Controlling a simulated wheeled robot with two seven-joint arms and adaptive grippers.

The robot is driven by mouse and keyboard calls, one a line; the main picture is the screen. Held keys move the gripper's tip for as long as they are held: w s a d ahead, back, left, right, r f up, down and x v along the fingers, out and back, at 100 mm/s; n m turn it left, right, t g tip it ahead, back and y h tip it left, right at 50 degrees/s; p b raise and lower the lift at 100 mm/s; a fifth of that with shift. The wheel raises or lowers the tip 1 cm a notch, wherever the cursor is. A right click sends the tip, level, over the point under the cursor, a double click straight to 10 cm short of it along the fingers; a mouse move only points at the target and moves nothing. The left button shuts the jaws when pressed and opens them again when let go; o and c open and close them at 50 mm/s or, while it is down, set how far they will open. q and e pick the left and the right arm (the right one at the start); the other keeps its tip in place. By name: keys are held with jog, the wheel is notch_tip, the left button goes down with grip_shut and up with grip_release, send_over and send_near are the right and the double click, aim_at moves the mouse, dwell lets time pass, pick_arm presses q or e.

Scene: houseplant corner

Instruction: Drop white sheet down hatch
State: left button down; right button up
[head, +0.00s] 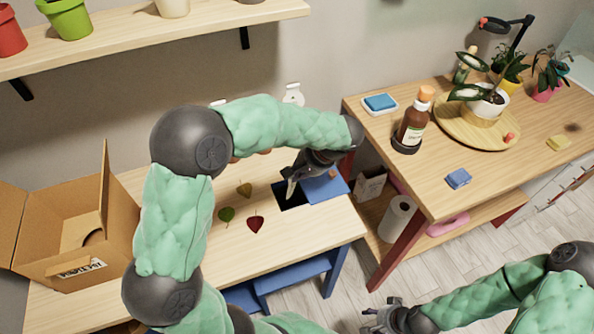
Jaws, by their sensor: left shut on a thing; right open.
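The hatch (290,196) is a dark square opening in the light wooden table, near its right end. A blue panel (327,188) lies beside it on the right. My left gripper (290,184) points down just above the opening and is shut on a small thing. I cannot make out what it holds. No white sheet shows clearly on the table. My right gripper (380,318) is open and empty, low in the view over the floor, well apart from the hatch.
Yellow (244,189), green (226,214) and red (255,225) leaf shapes lie left of the hatch. An open cardboard box (75,235) stands further left. The right table (430,175) holds a brown bottle (414,122), blue sponge (458,178) and plants. A white roll (396,219) stands below.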

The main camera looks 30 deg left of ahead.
aim_at(292, 186)
pick_arm(q)
jog(key=shift+f+b, duration=1.4)
jog(key=shift+f, duration=0.95)
jog(key=c, duration=1.3)
grip_release()
jog(key=shift+o, duration=0.2)
jog(key=shift+r, duration=0.1)
jog(key=p+v, duration=0.7)
jog(key=v, duration=0.2)
jog(key=shift+d+r, duration=0.25)
jog(key=shift+r, duration=0.1)
